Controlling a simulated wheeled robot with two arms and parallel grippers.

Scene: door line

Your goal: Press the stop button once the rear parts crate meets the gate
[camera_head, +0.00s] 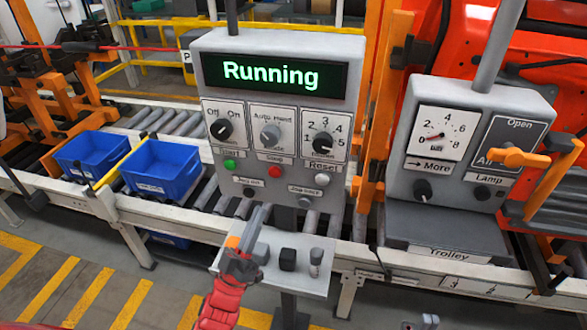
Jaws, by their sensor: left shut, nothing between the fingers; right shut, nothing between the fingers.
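The red stop button (274,172) sits on the grey control panel (345,150), between a green start button (230,165) and a white reset button (322,180). The display (270,75) reads "Running". Two blue crates lie on the roller line: a left one (85,160) and a right one (162,182). A thin yellow bar (120,163), seemingly the gate, crosses between them; I cannot tell whether either crate touches it. My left gripper (259,219) is shut and empty, below the red button and apart from it.
A small grey shelf (312,285) with dark knobs juts out below the panel, close to my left gripper. A trolley panel (470,150) with a dial and an orange handle (520,157) stands at the right. Yellow stripes mark the floor at the left.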

